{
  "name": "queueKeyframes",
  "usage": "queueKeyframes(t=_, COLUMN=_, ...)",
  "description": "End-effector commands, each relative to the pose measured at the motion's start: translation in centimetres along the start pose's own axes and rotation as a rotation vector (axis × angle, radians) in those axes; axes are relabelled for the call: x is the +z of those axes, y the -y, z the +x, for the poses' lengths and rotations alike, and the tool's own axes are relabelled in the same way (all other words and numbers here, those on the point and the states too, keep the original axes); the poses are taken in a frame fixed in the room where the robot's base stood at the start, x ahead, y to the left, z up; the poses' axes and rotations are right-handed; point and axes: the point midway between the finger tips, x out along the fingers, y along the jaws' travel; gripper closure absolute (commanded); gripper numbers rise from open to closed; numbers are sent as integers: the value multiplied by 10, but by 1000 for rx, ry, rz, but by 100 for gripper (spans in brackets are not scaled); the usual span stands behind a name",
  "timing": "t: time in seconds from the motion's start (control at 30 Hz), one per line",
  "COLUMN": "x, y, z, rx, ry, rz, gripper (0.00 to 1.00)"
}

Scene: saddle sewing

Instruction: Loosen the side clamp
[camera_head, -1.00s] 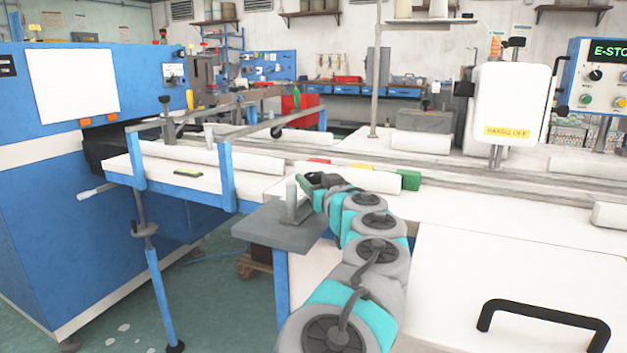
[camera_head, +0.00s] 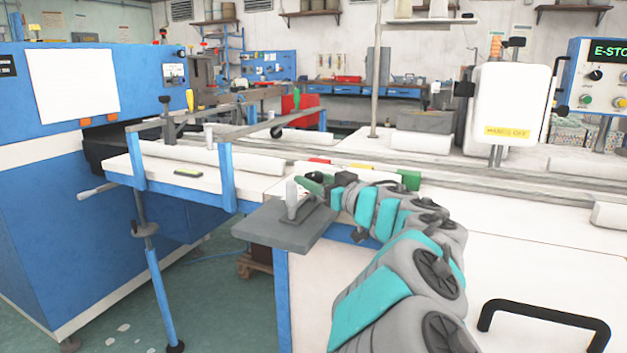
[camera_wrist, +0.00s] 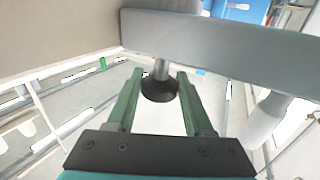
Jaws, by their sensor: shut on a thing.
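A black round knob (camera_wrist: 160,90) on a short metal screw sits below a grey bar (camera_wrist: 225,45) in the wrist view; I take it for the side clamp's knob. My gripper (camera_wrist: 159,78), with two green fingers, is shut on this knob, one finger on each side. In the head view my gripper (camera_head: 312,186) is at the near edge of the work surface, beside a grey upright post (camera_head: 292,198) on a small grey side plate (camera_head: 275,229). The knob cannot be made out there.
A long white table (camera_head: 225,178) with rails and rolled material runs behind my gripper. A green block (camera_head: 409,180) lies just beyond my arm. A blue machine (camera_head: 75,200) stands at left. A white guarded head (camera_head: 511,100) stands at right. Open floor lies front left.

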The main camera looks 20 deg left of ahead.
Motion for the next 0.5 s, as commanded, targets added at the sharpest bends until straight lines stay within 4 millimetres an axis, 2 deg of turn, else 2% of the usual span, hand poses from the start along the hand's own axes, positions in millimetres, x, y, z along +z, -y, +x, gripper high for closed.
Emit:
queueKeyframes(t=0.2, x=1, y=-2, z=0, rx=-126, ry=1, rz=2, gripper=100)
queueKeyframes(t=0.5, x=1, y=0, z=0, rx=-215, ry=2, rz=0, gripper=100)
